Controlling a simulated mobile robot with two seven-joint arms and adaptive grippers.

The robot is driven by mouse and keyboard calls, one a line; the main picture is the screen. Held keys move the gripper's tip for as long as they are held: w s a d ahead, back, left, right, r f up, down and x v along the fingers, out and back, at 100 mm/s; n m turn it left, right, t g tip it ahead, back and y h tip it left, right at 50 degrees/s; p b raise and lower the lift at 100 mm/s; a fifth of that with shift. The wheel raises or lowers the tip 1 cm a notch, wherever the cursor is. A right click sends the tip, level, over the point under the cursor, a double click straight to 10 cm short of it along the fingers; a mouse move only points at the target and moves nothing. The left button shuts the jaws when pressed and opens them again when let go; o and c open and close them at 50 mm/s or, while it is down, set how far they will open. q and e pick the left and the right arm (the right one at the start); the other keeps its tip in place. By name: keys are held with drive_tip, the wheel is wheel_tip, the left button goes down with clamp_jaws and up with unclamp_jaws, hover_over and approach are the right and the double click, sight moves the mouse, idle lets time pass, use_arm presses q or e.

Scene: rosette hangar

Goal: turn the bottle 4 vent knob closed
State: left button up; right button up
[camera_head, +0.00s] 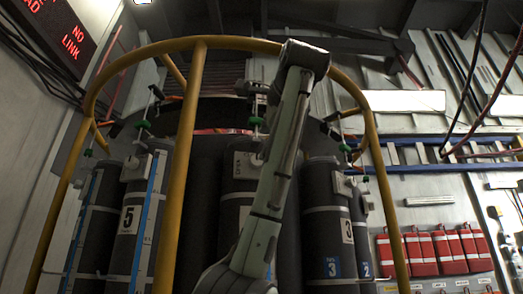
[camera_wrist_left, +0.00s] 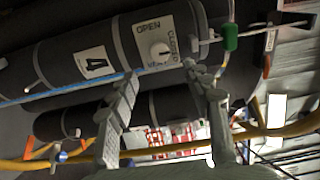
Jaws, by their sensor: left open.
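Bottle 4 (camera_wrist_left: 65,69) is dark grey, with a white "4" label, and lies across the upper left wrist view. On its grey collar is the white vent knob (camera_wrist_left: 160,51), between the words OPEN and CLOSED. Where the knob points is too small to tell. My left gripper (camera_wrist_left: 162,78) is open and empty. Its two fingers reach up either side of the knob, which is clear between them in the picture. Contact cannot be judged. In the head view my arm partly covers the central bottle (camera_head: 239,207). My right gripper is not in view.
A yellow rail (camera_head: 188,150) curves around the bottles, close to my arm. A green valve part (camera_wrist_left: 230,37) sits right of the knob. Red packs (camera_head: 450,250) hang on the right wall.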

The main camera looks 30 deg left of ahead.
use_arm(q)
drive_tip(key=shift+v, duration=1.2)
drive_tip(key=shift+d+f, duration=0.1)
